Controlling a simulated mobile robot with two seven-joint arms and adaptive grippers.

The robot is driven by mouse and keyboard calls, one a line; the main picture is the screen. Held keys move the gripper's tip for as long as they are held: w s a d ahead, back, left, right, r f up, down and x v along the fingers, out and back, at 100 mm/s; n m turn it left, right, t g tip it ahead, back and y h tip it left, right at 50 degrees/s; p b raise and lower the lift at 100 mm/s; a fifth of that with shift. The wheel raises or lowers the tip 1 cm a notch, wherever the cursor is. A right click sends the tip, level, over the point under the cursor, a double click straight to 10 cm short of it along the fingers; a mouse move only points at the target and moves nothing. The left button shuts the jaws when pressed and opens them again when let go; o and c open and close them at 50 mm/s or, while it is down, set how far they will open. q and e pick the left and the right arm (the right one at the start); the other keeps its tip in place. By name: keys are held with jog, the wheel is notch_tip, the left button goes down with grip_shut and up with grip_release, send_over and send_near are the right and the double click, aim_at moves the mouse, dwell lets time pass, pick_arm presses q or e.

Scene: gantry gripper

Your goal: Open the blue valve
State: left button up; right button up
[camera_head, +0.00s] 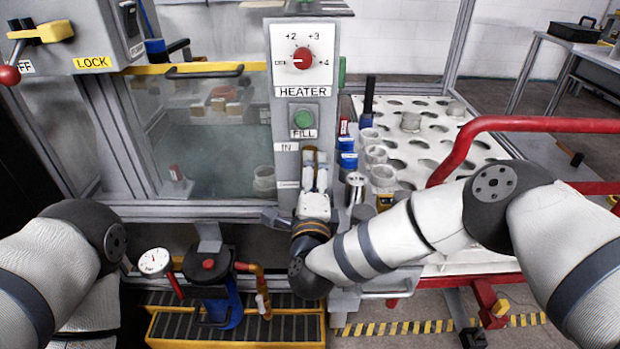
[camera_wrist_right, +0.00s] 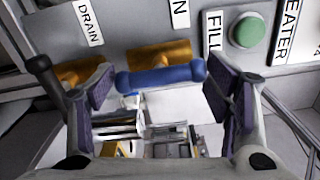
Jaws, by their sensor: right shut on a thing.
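The blue valve handle (camera_wrist_right: 160,78) is a short blue bar with rounded ends in the right wrist view. It lies across the view in front of a brass fitting (camera_wrist_right: 160,55), below the IN and FILL labels. My right gripper (camera_wrist_right: 163,92) has its two purple-padded fingers at either end of the handle and is shut on it. In the head view my right gripper (camera_head: 313,172) is at the grey panel post below the green FILL button (camera_head: 303,119), and it hides the blue valve there. My left gripper is not in view; only my left arm shows at the left.
A dark handle (camera_wrist_right: 45,76) is by the DRAIN label, left of the blue valve. Bottles and cups (camera_head: 376,155) stand just right of the post, near a white rack (camera_head: 440,130) with holes. A red rail (camera_head: 540,124) runs at the right. A glass-fronted tank (camera_head: 215,140) is left.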

jog(key=shift+f, duration=0.2)
jog(key=o, duration=0.8)
jog(key=s, duration=1.2)
jog(key=shift+s, duration=0.1)
